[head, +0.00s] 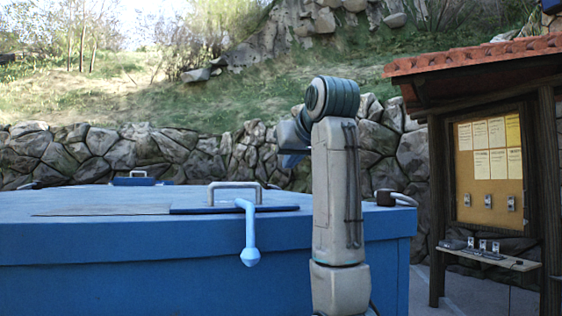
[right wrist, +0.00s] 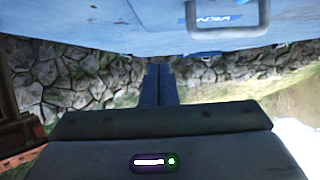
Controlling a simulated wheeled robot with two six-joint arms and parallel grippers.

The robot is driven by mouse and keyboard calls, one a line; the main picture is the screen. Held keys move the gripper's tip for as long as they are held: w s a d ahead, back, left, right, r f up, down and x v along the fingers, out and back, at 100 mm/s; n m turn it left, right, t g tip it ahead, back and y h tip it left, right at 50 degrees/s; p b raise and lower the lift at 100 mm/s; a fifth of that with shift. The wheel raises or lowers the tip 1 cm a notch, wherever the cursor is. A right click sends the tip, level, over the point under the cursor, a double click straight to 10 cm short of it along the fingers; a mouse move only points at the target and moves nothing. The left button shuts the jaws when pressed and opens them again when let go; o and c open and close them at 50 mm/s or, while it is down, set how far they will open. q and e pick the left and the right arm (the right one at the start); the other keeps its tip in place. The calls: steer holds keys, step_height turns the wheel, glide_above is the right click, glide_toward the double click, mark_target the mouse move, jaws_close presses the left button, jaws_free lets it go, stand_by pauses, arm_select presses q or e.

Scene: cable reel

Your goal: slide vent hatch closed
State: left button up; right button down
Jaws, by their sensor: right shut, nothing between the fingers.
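The vent hatch (head: 280,210) is a dark blue panel lying in the top of a large blue box, with a grey U-shaped handle (head: 235,187). To its left is a flat greyish strip (head: 100,210); I cannot tell if it is an opening. In the right wrist view, upside down, a grey handle (right wrist: 258,36) stands beside partly visible white lettering. My right gripper (right wrist: 157,68) is shut and empty, apart from this handle. In the head view its blue fingers (head: 291,160) show partly behind my own arm, above the box. My left gripper is not in view.
A light blue lever (head: 248,235) hangs over the front edge of the blue box (head: 130,245). Another handle (head: 137,174) stands at the far left. A dark plug-like part (head: 386,197) is at the right end. A roofed notice board (head: 487,170) stands right.

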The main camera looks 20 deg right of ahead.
steer(key=x, duration=0.3)
steer(key=shift+s+f, duration=0.15)
steer(key=shift+f, duration=0.15)
glide_above(277, 204)
steer(key=s, duration=0.2)
steer(key=f, duration=0.2)
steer(key=shift+w+d+f, duration=0.1)
steer(key=shift+d+f, duration=0.1)
steer(key=shift+f, duration=0.2)
steer(key=shift+w+f+p, duration=0.25)
steer(key=shift+p, duration=0.05)
steer(key=shift+x, duration=1)
steer(key=shift+w+f, duration=0.1)
steer(key=shift+f, duration=0.25)
steer(key=shift+w+f, duration=0.1)
steer(key=shift+w, duration=0.1)
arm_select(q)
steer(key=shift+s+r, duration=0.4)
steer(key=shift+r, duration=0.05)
